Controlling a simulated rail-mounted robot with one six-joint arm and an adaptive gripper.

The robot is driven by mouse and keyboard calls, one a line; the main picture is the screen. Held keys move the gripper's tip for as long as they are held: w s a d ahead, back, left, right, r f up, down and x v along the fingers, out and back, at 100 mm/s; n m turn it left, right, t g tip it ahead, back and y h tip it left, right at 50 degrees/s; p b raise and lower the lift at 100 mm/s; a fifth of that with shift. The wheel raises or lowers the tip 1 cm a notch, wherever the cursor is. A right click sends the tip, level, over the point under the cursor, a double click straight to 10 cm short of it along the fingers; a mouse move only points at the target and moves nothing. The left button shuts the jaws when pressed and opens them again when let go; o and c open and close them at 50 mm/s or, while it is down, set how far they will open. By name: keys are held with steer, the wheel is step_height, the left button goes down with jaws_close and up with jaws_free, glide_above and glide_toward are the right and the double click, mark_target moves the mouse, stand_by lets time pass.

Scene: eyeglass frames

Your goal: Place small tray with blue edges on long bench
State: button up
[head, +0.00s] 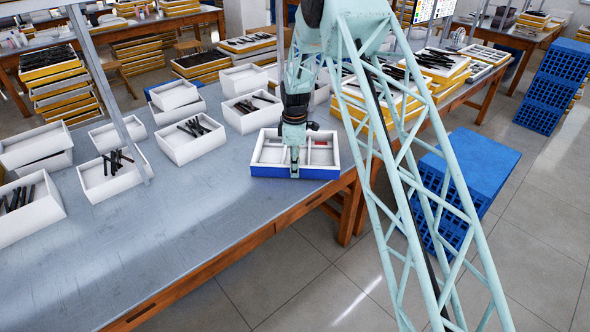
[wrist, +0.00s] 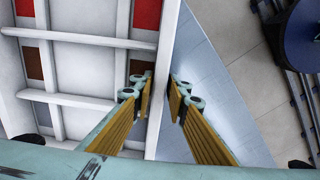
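The small tray with blue edges (head: 322,173) sits near the right edge of the long grey-topped bench (head: 180,230) in the head view. Its inside is white and divided into compartments, with red and brown patches in some. My gripper (head: 294,172) is down at the middle of the tray's front wall. In the wrist view, my gripper (wrist: 159,92) has its yellow-padded fingers apart, one on each side of the tray's white rim (wrist: 166,65). A narrow gap shows between fingers and rim, though contact lower down cannot be told.
White boxes (head: 190,145), several holding dark eyeglass frames, stand left and behind the tray. Yellow and white stacked trays (head: 380,115) stand to its right. Blue crates (head: 470,165) are on the floor at right. The front bench top is clear.

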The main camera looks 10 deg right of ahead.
steer(key=shift+o, duration=1.2)
steer(key=shift+r, duration=0.15)
step_height(320, 180, up, 11)
steer(key=shift+s+f+p, duration=0.1)
steer(key=shift+f+p, duration=0.1)
steer(key=shift+p, duration=0.65)
steer(key=shift+r, duration=0.7)
